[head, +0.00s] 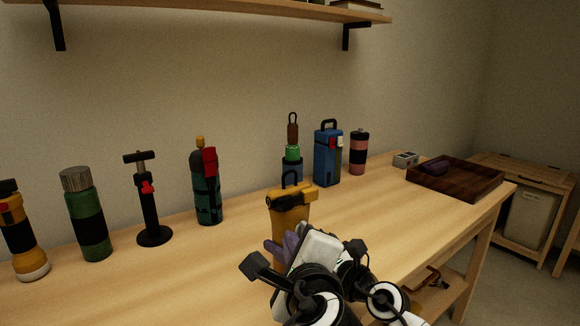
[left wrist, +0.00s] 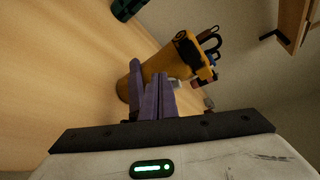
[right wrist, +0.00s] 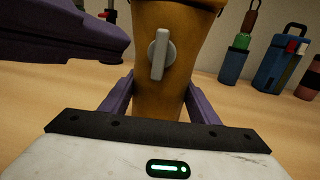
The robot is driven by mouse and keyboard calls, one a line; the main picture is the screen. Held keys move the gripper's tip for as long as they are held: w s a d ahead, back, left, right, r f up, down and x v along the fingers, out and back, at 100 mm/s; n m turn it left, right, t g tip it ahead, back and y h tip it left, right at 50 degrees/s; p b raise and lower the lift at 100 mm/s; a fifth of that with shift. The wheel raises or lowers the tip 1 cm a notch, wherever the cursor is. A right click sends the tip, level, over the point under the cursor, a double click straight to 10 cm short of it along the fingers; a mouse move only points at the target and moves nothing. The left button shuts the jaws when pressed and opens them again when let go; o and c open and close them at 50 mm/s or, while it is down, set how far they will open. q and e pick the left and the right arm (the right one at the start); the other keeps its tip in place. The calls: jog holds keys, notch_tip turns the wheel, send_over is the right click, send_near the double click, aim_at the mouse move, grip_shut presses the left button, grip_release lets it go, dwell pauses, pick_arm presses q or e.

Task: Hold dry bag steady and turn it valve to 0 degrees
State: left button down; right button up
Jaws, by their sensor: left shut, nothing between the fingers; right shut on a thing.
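The yellow dry bag (head: 290,209) stands upright on the table with a dark handle on top. In the right wrist view its grey valve lever (right wrist: 158,56) faces me, its long end pointing nearly straight down. My right gripper (right wrist: 158,92) is shut on the lower part of the dry bag, a purple finger on each side. My left gripper (left wrist: 152,85) is shut and empty, its fingertips close to the bag; I cannot tell whether they touch it. In the head view the wrists overlap and hide the bag's lower front. The valve is hidden there.
To the left stand a flashlight (head: 20,232), a green bottle (head: 88,215), a pump (head: 150,205) and a teal bottle (head: 207,185). Behind are a blue case (head: 327,158) and a pink bottle (head: 359,153). A wooden tray (head: 456,180) lies at the right end.

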pick_arm(q)
jog(key=s+d, duration=0.1)
jog(key=s, duration=0.1)
jog(key=s+d, duration=0.2)
jog(key=s, duration=0.1)
jog(key=shift+d, duration=0.2)
jog(key=shift+w+a+r, duration=0.35)
jog(key=shift+w+r, duration=0.1)
jog(key=shift+w, duration=0.55)
jog(key=shift+w+a+r, duration=0.4)
jog(key=shift+w+r, duration=0.1)
jog(key=shift+w, duration=0.45)
jog(key=shift+w+a+r, duration=0.35)
jog(key=shift+w+r, duration=0.1)
jog(key=shift+w, duration=0.55)
jog(key=shift+w+d+f, duration=0.15)
jog(key=shift+d+f, duration=0.1)
jog(key=shift+f, duration=0.35)
jog(key=shift+a+f, duration=0.1)
jog(key=shift+f, duration=0.15)
